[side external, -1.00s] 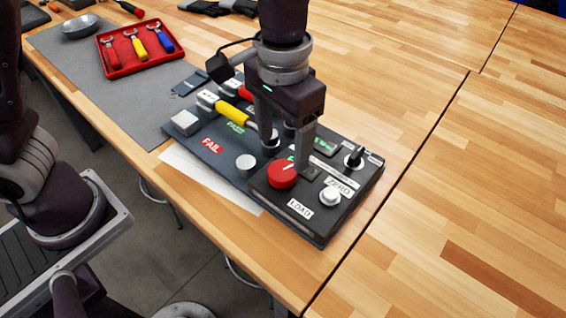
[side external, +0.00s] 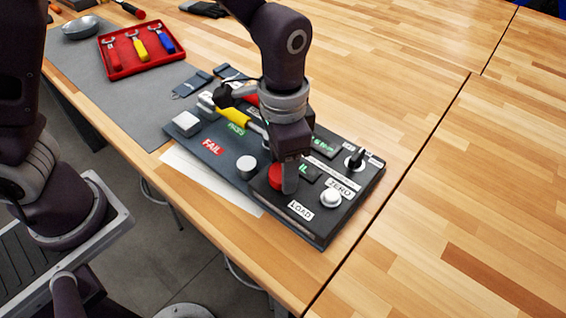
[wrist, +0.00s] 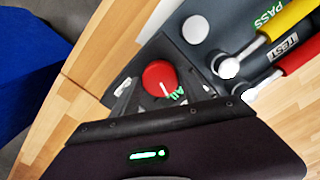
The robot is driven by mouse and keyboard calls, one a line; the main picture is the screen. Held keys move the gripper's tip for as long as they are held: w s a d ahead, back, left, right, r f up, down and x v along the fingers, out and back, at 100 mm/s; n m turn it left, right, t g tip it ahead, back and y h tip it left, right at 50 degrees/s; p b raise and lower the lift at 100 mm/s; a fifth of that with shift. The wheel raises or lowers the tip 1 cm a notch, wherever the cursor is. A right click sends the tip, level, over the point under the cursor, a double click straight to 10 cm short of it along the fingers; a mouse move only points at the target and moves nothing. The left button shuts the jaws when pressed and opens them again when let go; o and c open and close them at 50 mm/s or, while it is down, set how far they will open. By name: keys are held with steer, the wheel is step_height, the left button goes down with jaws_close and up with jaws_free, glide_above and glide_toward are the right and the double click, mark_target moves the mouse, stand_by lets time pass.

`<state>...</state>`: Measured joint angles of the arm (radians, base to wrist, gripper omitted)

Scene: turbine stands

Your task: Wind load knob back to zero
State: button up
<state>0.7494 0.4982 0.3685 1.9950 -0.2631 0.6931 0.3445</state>
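The red load knob (side external: 275,177), with a white pointer line, sits on the dark test panel (side external: 318,235). The LOAD label (side external: 300,210) and ZERO label (side external: 340,188) are on the same panel. In the wrist view the round knob (wrist: 153,73) shows between and beyond my fingers, with its white line toward the gripper. My gripper (side external: 284,182) is low over the knob, one finger hiding part of it. The fingers (wrist: 162,95) look spread, with gaps on both sides of the knob; contact is not clear.
A yellow-handled tool (side external: 233,117) lies on the board behind. A red tray (side external: 140,65) holds several wrenches. The table at right is clear.

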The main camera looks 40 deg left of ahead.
steer(key=c, duration=0.9)
steer(key=shift+o, duration=0.2)
steer(key=n, duration=0.4)
steer(key=o, duration=1.4)
step_height(320, 180, up, 7)
steer(key=shift+r, duration=0.1)
